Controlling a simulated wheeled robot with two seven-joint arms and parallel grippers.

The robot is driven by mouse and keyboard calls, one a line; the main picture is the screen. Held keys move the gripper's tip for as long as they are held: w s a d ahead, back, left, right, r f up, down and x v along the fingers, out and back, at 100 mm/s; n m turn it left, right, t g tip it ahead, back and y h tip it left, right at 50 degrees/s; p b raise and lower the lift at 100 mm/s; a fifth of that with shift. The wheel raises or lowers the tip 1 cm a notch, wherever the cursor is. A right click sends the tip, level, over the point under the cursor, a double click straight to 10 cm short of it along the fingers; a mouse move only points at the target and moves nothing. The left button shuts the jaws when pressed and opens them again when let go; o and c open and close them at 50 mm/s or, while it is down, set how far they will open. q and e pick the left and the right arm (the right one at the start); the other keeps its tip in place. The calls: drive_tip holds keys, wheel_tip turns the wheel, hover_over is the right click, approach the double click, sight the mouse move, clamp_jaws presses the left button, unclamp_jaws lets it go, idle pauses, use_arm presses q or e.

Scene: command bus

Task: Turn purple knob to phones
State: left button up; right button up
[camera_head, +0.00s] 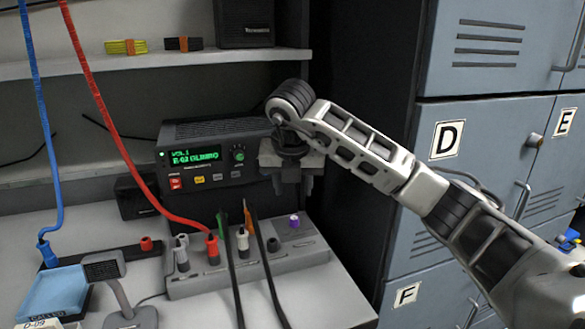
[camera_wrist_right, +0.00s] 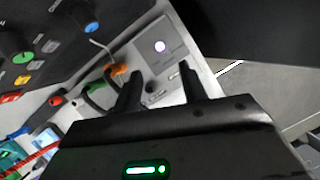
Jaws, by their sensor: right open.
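The purple knob (camera_head: 294,221) sits on a small dark plate at the right end of a grey jack panel (camera_head: 200,283). In the right wrist view the purple knob (camera_wrist_right: 160,47) shows pale-topped, beyond and roughly between the fingertips. My right gripper (camera_head: 292,188) points down above the knob, apart from it. Its two fingers are open with nothing between them, as the right wrist view (camera_wrist_right: 159,82) also shows. The label "phones" is too small to read. My left gripper is not in view.
A radio (camera_head: 215,155) with a green display stands behind the panel. A desk microphone (camera_head: 125,300) is at front left. A dark cabinet side (camera_head: 360,130) is close at right.

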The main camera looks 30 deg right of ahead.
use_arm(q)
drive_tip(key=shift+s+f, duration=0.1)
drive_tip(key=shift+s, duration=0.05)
use_arm(e)
drive_tip(key=v, duration=0.5)
drive_tip(key=shift+r, duration=0.15)
